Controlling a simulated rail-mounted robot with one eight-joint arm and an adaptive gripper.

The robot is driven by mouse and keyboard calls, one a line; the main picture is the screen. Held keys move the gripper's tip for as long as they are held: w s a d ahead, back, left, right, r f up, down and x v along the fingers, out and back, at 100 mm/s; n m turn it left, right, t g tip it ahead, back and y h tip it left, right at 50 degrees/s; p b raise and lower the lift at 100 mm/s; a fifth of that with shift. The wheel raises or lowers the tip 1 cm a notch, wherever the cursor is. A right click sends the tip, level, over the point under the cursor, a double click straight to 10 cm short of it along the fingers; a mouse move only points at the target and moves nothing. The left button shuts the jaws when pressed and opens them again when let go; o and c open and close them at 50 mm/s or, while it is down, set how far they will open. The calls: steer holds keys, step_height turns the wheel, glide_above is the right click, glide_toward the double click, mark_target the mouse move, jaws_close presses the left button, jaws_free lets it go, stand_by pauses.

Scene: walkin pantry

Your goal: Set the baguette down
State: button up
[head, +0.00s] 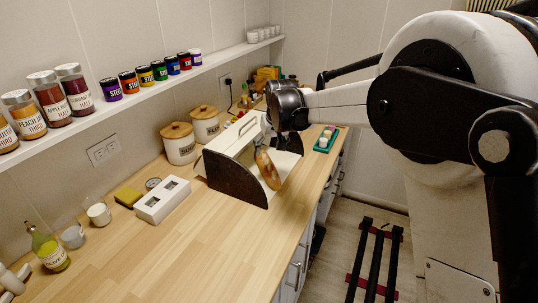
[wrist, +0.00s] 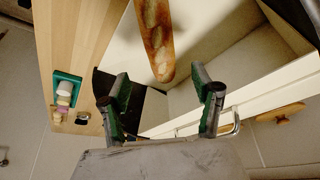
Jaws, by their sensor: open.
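The baguette (head: 268,169) is a brown, scored loaf at the open front of a bread box (head: 236,178) with dark side panels and a cream body. It is tilted in the head view; whether it rests fully on the box floor is unclear. In the wrist view the baguette (wrist: 157,40) extends from the top edge, its rounded end beyond the fingertips. My gripper (wrist: 162,90) is open, with a clear gap between its fingers and nothing between them. In the head view my wrist hangs just above and behind the baguette, and the fingers are mostly hidden.
Two lidded canisters (head: 179,143) stand behind the box against the wall. A teal tray (head: 326,138) with small items sits to its right. A white two-slot block (head: 162,199) is to its left. The front counter (head: 190,260) is clear. A jar shelf (head: 150,91) runs above.

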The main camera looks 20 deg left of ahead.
steer(key=shift+s+d+r, duration=0.1)
steer(key=shift+s+r, duration=0.05)
steer(key=shift+r, duration=0.3)
steer(key=shift+d, duration=0.1)
steer(key=s+d+r+m+t, duration=0.1)
steer(key=s+d+r, duration=0.3)
steer(key=d, duration=0.5)
steer(key=s+d+r+m, duration=0.1)
steer(key=s+d+r, duration=0.3)
steer(key=d, duration=0.4)
steer(key=s+d+r+m+t, duration=0.1)
steer(key=s+d+r, duration=0.35)
steer(key=d, duration=0.45)
steer(key=s+d+f+m+h, duration=0.1)
steer(key=s+d+f+m, duration=0.1)
steer(key=s+d, duration=0.7)
steer(key=s+d+f+m+t+h, duration=0.1)
steer(key=s+d+f, duration=0.3)
steer(key=s+d, duration=0.5)
steer(key=s+m, duration=0.1)
steer(key=s, duration=0.4)
steer(key=shift+s+t+h, duration=0.3)
steer(key=shift+f, duration=0.1)
